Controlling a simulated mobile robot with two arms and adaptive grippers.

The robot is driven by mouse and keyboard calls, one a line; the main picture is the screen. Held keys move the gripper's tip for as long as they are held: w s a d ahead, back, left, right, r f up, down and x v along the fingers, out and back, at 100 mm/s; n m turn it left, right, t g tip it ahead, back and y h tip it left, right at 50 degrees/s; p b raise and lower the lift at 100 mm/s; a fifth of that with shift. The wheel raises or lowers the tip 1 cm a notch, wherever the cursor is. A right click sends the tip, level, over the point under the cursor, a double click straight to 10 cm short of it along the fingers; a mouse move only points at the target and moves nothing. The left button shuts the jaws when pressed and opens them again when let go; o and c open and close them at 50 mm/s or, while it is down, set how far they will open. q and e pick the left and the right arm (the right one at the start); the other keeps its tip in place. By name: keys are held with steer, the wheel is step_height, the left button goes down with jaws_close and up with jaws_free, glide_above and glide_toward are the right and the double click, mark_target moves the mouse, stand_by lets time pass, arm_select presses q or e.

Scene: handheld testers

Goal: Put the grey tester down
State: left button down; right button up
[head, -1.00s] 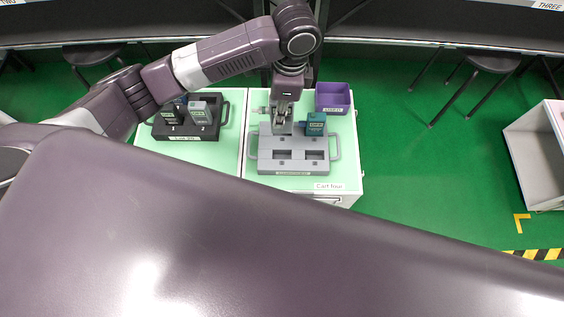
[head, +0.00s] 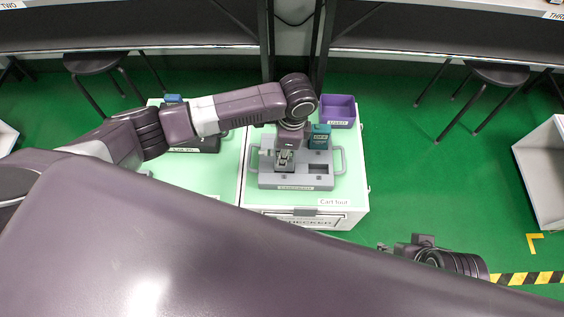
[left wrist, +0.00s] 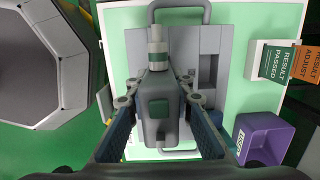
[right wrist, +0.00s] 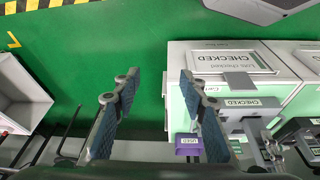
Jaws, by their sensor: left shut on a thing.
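In the head view, my left gripper (head: 285,158) is over the left front part of the grey tray (head: 265,182) and covers the slot there. I cannot tell whether the tester touches the tray. A teal tester (head: 320,137) stands in the tray's back right. The right front slot (head: 318,168) is empty. My right gripper (right wrist: 158,88) is open and empty in the right wrist view, away from the tray.
A purple bin (head: 337,110) marked USED stands behind the tray on the cart. A dark tray (head: 205,145) on the left is partly hidden by my left arm; a blue item (head: 172,99) shows behind it.

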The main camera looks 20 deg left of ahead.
arm_select(q)
steer(key=shift+f, duration=0.3)
step_height(320, 180, down, 4)
steer(key=shift+r+b, duration=0.15)
steer(key=shift+b, duration=0.5)
steer(key=shift+r, duration=0.1)
arm_select(e)
steer(key=shift+s+f, duration=0.15)
steer(key=shift+f, duration=0.05)
arm_select(q)
steer(key=c, duration=1.7)
jaws_free()
